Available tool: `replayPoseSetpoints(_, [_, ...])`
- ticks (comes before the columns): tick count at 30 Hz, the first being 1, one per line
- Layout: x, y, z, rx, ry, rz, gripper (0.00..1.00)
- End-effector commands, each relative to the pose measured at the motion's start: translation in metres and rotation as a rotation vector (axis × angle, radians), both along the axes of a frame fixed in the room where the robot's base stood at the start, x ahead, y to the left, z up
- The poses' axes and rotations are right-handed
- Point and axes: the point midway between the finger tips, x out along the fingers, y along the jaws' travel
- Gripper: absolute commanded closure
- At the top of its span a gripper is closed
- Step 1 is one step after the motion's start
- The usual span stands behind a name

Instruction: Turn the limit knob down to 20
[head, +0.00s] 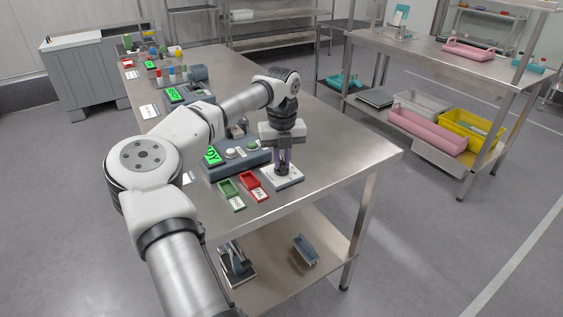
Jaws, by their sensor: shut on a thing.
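My gripper (283,171) points straight down over a small pale panel (292,181) near the right edge of the steel table. Its fingers are shut on a dark knob (282,172) that stands on this panel, the limit knob as far as I can tell. The fingers hide most of the knob. The panel's scale and the knob's pointer are too small to read, so I cannot tell the setting.
A grey-blue device (252,160) with a lit green display (212,156) stands just left of the panel. A green tray (231,195) and a red tray (254,186) lie in front. The table's (330,165) right part is clear.

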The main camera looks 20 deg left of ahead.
Motion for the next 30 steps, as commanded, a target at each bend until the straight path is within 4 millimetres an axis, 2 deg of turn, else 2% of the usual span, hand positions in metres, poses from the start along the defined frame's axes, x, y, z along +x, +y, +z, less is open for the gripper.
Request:
replayPoseSetpoints(12, [0.0005,-0.0006,0.0001,0.000,0.000,0.180,1.00])
replayPoseSetpoints(28, [0.0006,-0.0008,0.0005,0.000,0.000,0.204,1.00])
replayPoseSetpoints(29, [0.0006,-0.0008,0.0004,0.000,0.000,0.204,0.85])
replayPoseSetpoints(30, [0.0006,-0.0008,0.0004,0.000,0.000,0.204,0.80])
